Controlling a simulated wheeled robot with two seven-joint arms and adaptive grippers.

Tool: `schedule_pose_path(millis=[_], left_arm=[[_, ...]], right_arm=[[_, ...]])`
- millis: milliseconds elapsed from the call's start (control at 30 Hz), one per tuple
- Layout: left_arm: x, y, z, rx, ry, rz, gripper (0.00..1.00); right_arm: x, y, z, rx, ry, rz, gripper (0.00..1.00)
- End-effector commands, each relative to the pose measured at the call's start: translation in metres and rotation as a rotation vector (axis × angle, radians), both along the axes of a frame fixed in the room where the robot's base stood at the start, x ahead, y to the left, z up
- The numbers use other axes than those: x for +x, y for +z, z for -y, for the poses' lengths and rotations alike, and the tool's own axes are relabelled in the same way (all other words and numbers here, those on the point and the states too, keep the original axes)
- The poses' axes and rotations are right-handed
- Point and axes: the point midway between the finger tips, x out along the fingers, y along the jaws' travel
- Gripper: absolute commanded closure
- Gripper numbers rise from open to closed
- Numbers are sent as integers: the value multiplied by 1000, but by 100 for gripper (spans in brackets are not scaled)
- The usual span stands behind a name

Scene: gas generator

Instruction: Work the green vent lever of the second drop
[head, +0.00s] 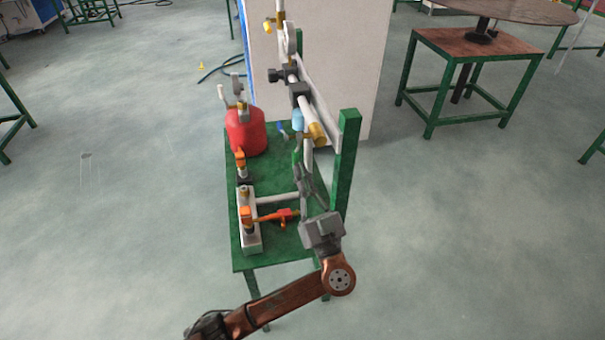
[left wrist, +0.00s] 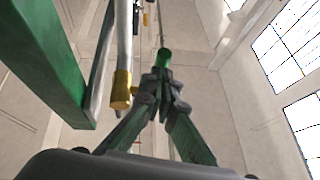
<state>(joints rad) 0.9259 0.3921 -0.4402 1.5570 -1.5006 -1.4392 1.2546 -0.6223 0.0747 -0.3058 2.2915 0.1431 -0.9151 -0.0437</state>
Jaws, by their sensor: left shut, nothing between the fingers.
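The green vent lever (head: 297,156) shows as a small green piece on the pipework above the green bench, just beyond my left fingertips. In the left wrist view its round green end (left wrist: 164,56) stands right past the fingertips; I cannot tell whether they touch it. My left gripper (head: 303,172) points up and away along the bench's right side. In the left wrist view its fingers (left wrist: 161,82) meet at the tips, shut and empty. My right gripper is out of view.
A yellow-ended pipe (head: 317,133) and a green post (head: 346,160) stand close to the gripper; the pipe's yellow end (left wrist: 121,88) is left of the fingers. A light blue piece (head: 298,119), orange-handled valve (head: 284,215) and red vessel (head: 245,132) are nearby.

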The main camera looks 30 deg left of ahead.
Motion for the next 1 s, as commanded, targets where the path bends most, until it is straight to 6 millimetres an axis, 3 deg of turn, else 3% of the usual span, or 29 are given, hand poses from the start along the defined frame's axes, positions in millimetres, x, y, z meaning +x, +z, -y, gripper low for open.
schedule_pose_path(millis=[267,700,1000], left_arm=[[-5,-6,8,-1,-2,-2,100],[-51,-49,64,-3,-2,-3,100],[-64,-60,81,-1,0,-1,100]], right_arm=[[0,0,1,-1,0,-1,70],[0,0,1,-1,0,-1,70],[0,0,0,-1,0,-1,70]])
